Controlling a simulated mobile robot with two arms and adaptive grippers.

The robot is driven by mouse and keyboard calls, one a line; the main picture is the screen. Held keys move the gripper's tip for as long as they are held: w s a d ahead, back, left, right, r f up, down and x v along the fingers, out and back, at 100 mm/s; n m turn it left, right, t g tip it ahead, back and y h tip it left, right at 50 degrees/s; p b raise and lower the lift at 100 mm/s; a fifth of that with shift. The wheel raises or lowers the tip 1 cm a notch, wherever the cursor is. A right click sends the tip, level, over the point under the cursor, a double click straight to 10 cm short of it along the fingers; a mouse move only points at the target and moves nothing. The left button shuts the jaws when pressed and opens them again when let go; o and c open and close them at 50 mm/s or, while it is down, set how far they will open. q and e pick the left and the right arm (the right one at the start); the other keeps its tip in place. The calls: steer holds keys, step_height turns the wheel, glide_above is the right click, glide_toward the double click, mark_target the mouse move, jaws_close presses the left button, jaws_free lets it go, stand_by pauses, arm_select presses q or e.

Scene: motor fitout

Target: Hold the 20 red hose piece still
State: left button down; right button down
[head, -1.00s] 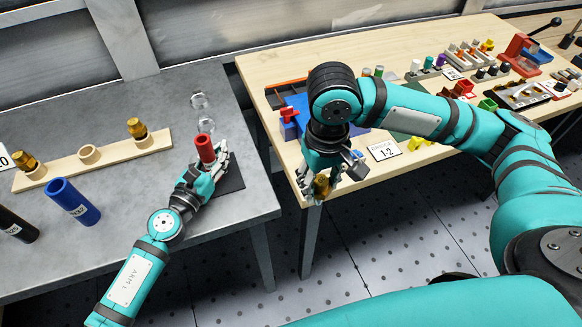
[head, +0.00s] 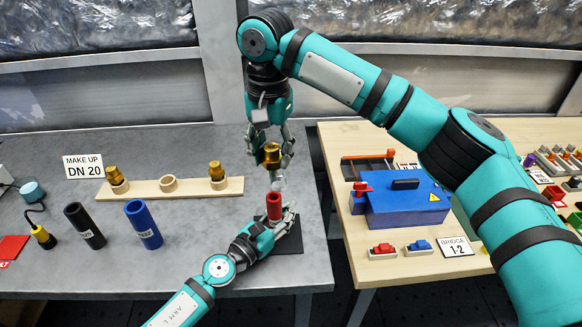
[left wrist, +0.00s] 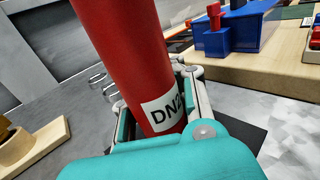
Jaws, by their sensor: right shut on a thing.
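The red hose piece (head: 274,206) stands roughly upright over a dark mat on the grey table. My left gripper (head: 283,223) is shut around its lower part. In the left wrist view the red hose piece (left wrist: 125,55) fills the upper middle, with a white label reading "DN2" and the rest hidden by a finger. My right gripper (head: 272,148) points down above the hose and is shut on a brass fitting (head: 272,158). The fitting is apart from the hose's top end, almost in line above it.
A wooden rack (head: 200,188) with two brass fittings and an empty ring stands left. A black hose (head: 85,226) and a blue hose (head: 143,225) stand before it. A "DN 20" sign (head: 83,167) is behind. A blue box (head: 405,203) sits on the wooden table at right.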

mark_target(273, 180)
arm_select(q)
steer(key=shift+f, duration=0.1)
stand_by(0.3)
arm_select(e)
steer(key=shift+f, duration=1.85)
steer(key=shift+f, duration=2.6)
steer(key=shift+c, duration=1.2)
jaws_free()
steer(key=shift+r, duration=3)
arm_select(q)
steer(key=c, duration=2)
jaws_free()
steer(key=shift+c, duration=0.2)
